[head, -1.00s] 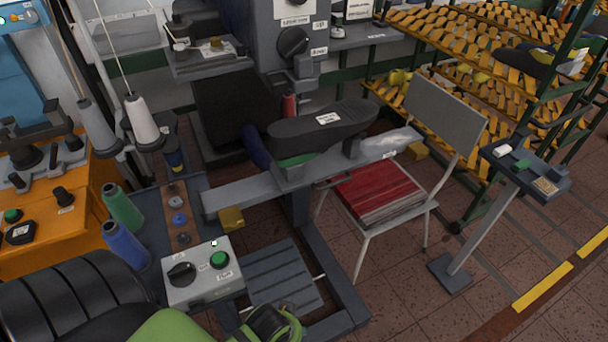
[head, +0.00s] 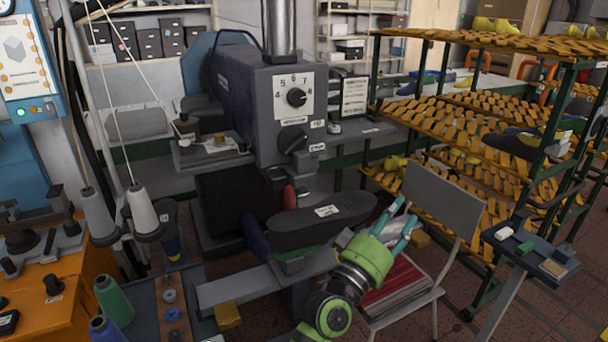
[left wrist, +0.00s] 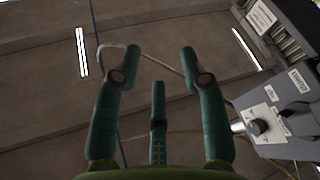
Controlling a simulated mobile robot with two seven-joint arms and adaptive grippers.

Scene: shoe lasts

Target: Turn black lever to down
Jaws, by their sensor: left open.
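The black lever (head: 292,138) sits on the front of the grey machine head (head: 262,105), below a numbered dial. Its handle appears slanted, pointing toward the upper right. Two small white labels are beside it, too small to read surely. My left gripper (head: 403,215) is open and empty, to the lower right of the lever and well apart from it, in front of the chair. In the left wrist view its teal fingers (left wrist: 160,52) are spread with nothing between them. The machine's dial (left wrist: 258,127) shows at the right there. My right gripper is not in view.
A black shoe sole (head: 318,222) on the machine's arm lies below the lever. A grey chair (head: 442,205) and yellow shoe-last racks (head: 440,125) stand to the right. Thread cones (head: 142,210) stand at the left. The space before the lever looks free.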

